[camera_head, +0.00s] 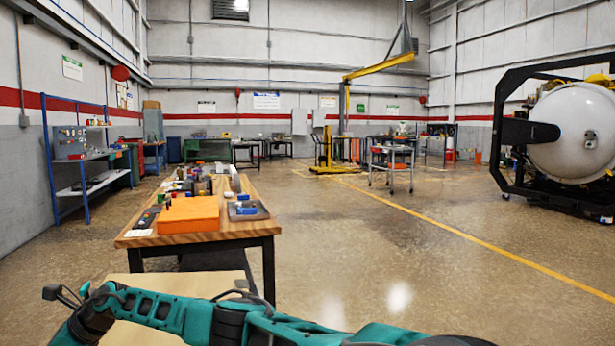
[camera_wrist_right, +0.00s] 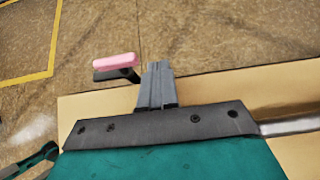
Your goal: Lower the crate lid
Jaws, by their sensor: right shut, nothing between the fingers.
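A pale tan flat-sided box (camera_head: 180,285), which looks like the crate, shows at the bottom of the head view. My teal arm crosses in front of it and hides much of it. In the right wrist view a tan panel (camera_wrist_right: 85,105) lies behind my right gripper (camera_wrist_right: 158,68). The grey fingers are shut with nothing between them and overlap the panel's edge in the picture. I cannot tell whether they touch it, or which part is lid and which is crate. My left gripper is not seen.
A pink-topped dark piece (camera_wrist_right: 115,62) shows beside the fingers. A wooden table (camera_head: 255,228) with an orange block (camera_head: 188,215) and small items stands beyond the box. A blue shelf (camera_head: 95,187) is at left and a large round furnace (camera_head: 575,130) at right. The middle floor is clear.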

